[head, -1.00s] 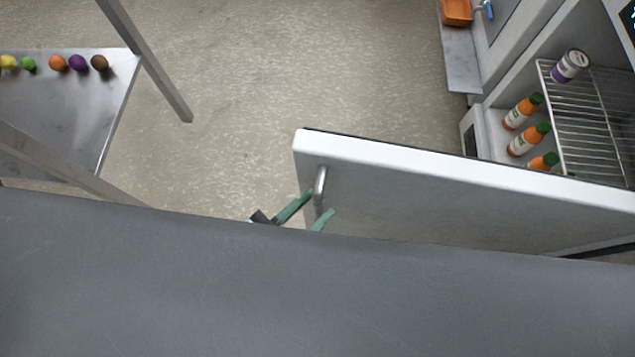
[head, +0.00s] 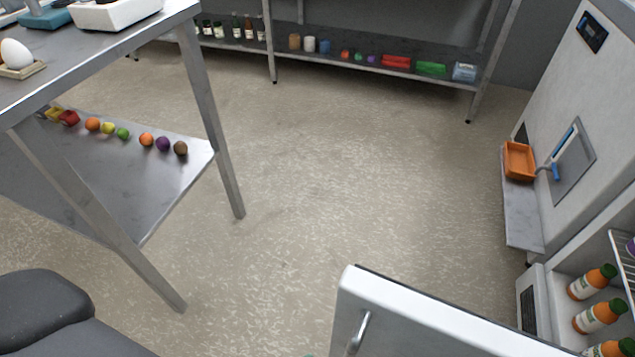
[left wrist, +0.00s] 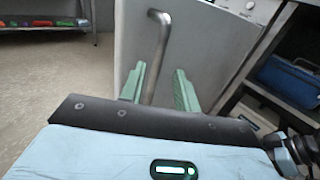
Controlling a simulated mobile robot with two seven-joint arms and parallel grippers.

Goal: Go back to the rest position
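My left gripper (left wrist: 159,88) is open in the left wrist view. Its two green fingers stand on either side of the metal handle (left wrist: 158,55), with gaps showing between fingers and handle. The handle is on the white door (left wrist: 205,45). In the head view the open door (head: 430,325) is at the bottom, with its handle (head: 358,333) near the lower edge. Only a tiny green tip of the left gripper shows at the bottom edge there. My right gripper is in neither view.
A steel table (head: 120,48) with a lower shelf (head: 150,185) holding colored balls stands at the left. Orange-filled bottles (head: 597,315) stand in the open cabinet at the right. An orange tray (head: 519,160) is beside the dispenser. A blue bin (left wrist: 290,82) sits at right. Mid-floor is clear.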

